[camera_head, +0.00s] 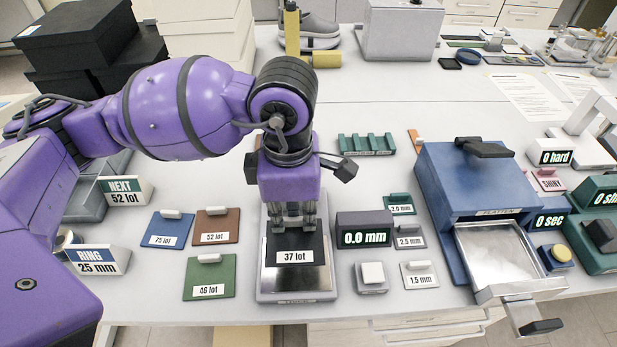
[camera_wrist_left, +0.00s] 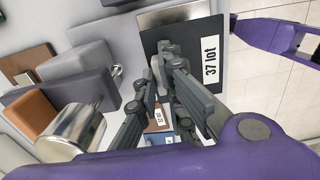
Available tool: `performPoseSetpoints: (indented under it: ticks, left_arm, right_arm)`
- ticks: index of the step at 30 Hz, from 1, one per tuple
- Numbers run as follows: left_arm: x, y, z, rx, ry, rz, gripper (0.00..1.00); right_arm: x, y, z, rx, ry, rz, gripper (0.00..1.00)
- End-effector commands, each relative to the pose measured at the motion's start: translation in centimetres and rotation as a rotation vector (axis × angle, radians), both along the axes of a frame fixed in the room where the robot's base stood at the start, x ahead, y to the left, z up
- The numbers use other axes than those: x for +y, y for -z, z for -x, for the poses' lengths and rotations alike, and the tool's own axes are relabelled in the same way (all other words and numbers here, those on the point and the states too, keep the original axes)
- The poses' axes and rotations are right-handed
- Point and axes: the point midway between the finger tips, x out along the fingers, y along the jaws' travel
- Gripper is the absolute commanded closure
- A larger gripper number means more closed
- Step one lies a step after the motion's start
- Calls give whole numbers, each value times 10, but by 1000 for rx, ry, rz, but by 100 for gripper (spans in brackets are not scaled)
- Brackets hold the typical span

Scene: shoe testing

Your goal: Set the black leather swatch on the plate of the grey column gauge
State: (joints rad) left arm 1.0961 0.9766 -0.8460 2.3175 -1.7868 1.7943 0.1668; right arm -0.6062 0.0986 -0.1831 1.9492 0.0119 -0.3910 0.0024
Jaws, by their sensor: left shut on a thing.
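The black leather swatch (camera_head: 279,278), with a white "37 lot" label, is over the plate of the grey column gauge (camera_head: 296,297). It lies flat and within the plate's rim, but I cannot tell whether it rests fully on it. The left wrist view also shows the swatch (camera_wrist_left: 185,55) beside the fingers (camera_wrist_left: 165,80). The gauge's dark display (camera_head: 364,232) reads 0.0 mm. The gauge's column is mostly hidden behind my arm. My right gripper is not in view.
Blue (camera_head: 160,234), brown (camera_head: 210,238) and green (camera_head: 222,284) swatches lie left of the gauge. Small labelled blocks, including the 1.5 mm one (camera_head: 418,282), lie to the right. A blue press (camera_head: 450,185) with an open metal drawer (camera_head: 500,255) stands farther right.

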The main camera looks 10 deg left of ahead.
Motion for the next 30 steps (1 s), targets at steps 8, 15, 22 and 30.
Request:
performPoseSetpoints:
  ticks: [8,15,22,30]
  left_arm:
    - [0,8,0,4,0,0,100]
    - [0,29,1,7,0,0,100]
    - [0,51,1,7,1,0,100]
    - [0,59,0,2,0,0,100]
  right_arm:
    - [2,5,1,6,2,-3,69]
    - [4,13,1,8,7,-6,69]
    - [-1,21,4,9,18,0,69]
    - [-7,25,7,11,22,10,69]
